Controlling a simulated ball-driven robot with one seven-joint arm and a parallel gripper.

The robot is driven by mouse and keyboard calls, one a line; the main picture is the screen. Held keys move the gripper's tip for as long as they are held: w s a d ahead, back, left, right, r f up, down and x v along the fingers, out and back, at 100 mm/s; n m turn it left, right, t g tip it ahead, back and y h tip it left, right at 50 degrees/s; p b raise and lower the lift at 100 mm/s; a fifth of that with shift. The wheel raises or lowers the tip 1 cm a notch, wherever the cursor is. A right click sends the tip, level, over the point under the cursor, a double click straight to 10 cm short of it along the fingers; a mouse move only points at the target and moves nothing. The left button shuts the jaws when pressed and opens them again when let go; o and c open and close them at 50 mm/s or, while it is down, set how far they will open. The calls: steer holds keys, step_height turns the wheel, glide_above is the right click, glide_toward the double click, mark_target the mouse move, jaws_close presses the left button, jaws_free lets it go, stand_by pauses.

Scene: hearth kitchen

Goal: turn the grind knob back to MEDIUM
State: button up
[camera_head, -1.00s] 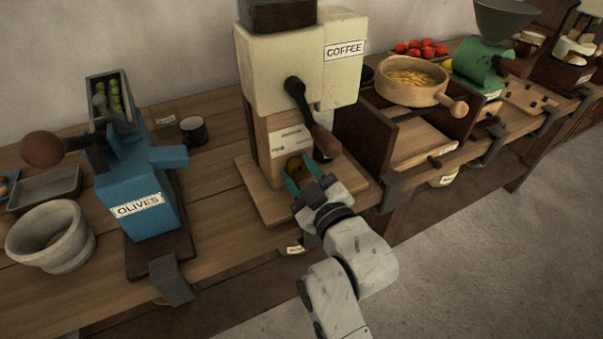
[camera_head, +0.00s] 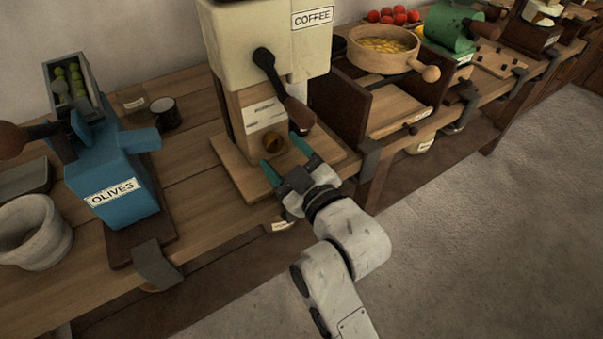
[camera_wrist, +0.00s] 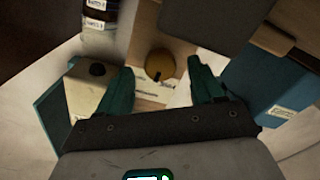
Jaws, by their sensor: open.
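The coffee grinder (camera_head: 225,45) has a cream top labelled COFFEE, a wooden lower body and a dark crank with a brown handle. The grind knob (camera_head: 275,142) is a round brass-brown knob low on its front. In the wrist view the knob (camera_wrist: 161,65) shows a dark mark at its lower edge, over a paper label (camera_wrist: 150,92) whose words are too small to read. My gripper (camera_head: 287,157) is open, its green fingers in front of the knob and apart from it. In the wrist view my gripper (camera_wrist: 165,85) has a finger on each side below the knob, with nothing between them.
The crank handle (camera_head: 299,113) hangs just above my gripper. A blue olive press (camera_head: 115,180) and a stone mortar (camera_head: 32,235) stand to the left. A wooden sieve (camera_head: 385,60) is on the right.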

steer(key=v, duration=0.8)
steer(key=s+d+f+m+g+h+p, duration=0.4)
steer(key=s+d+f, duration=0.1)
steer(key=d, duration=0.3)
steer(key=s+d+f+m+g+h+p, duration=0.3)
steer(key=s+d+f, duration=0.25)
steer(key=d, duration=0.25)
steer(key=s+d+f+m+g+h+p, duration=0.1)
steer(key=s+d+m+g+p, duration=0.1)
steer(key=s+d, duration=0.3)
steer(key=s+d+f+m+g+h+p, duration=0.1)
steer(key=s+d+m+g, duration=0.3)
steer(key=s, duration=0.7)
steer(key=shift+d+f+g+h+p, duration=0.35)
steer(key=shift+d+g+h, duration=0.2)
steer(key=shift+d, duration=0.55)
